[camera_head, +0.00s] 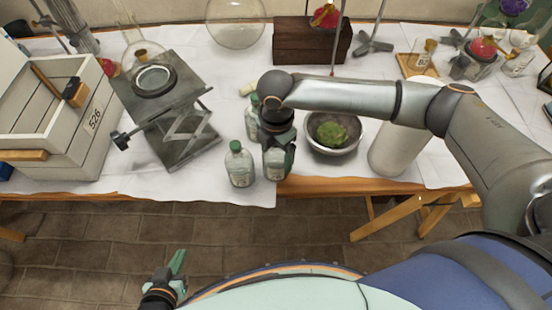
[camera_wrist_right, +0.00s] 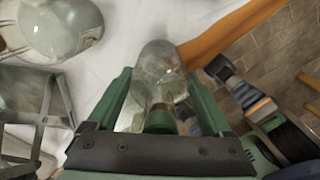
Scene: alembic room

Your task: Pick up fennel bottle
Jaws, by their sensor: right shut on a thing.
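My right gripper (camera_head: 277,148) comes down over the table's front edge and is shut on a clear glass bottle (camera_head: 275,170). In the right wrist view the held bottle (camera_wrist_right: 157,75) sits between the two green fingers, with its green cap towards the palm. Its label is not readable, so I cannot tell from the print that it is fennel. I cannot tell whether it touches the table. A similar green-capped bottle (camera_head: 240,168) stands just left of it, and another (camera_head: 252,122) is partly hidden behind. My left gripper (camera_head: 178,265) is low, away from the table; its opening is unclear.
A metal bowl (camera_head: 350,145) with a green clump lies right of the held bottle, near a white cylinder (camera_head: 392,155). A lab jack (camera_head: 190,125) and a wooden crate (camera_head: 97,140) stand left. A dark wooden box (camera_head: 300,45) is behind. The table's front edge is close.

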